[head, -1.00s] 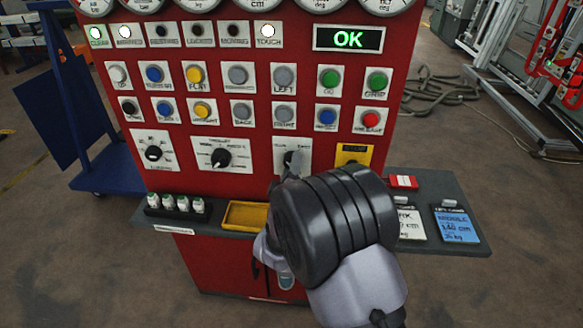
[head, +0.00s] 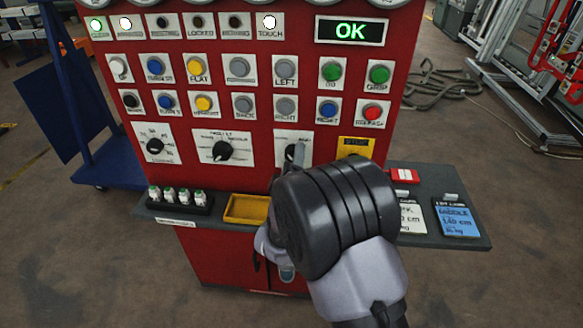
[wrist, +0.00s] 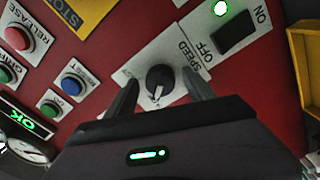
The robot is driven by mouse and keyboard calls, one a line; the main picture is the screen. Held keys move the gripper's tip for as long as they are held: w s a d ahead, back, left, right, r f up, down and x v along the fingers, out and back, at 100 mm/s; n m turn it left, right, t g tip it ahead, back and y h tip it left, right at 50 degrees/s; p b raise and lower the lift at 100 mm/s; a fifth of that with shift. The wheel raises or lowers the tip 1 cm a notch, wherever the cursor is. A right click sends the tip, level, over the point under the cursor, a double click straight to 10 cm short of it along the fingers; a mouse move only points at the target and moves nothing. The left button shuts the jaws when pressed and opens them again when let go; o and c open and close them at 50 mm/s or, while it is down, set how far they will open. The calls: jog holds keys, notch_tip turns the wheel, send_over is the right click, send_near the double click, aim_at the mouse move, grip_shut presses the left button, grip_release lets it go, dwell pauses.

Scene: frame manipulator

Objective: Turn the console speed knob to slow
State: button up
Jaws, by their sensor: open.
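The speed knob (wrist: 160,80) is a round black dial with a white pointer, on a white plate marked SPEED on the red console (wrist: 100,40). Its pointer points toward the bottom of the wrist view. My gripper (wrist: 161,77) is open, with one finger on each side of the knob and gaps visible between fingers and knob. In the head view my gripper (head: 297,152) reaches the knob's plate (head: 281,137) from the front. It hides most of the knob there, and the plate's scale marks are too small to read.
An on/off switch (wrist: 233,33) with a lit green lamp is beside the speed plate. A yellow stop plate (head: 356,146) is right of my gripper. Another dial (head: 221,150) is to the left. A shelf (head: 440,240) with a yellow tray (head: 246,221) juts out below.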

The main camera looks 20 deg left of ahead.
jog(key=p+v, duration=0.1)
jog(key=v, duration=1.6)
jog(key=shift+s, duration=0.1)
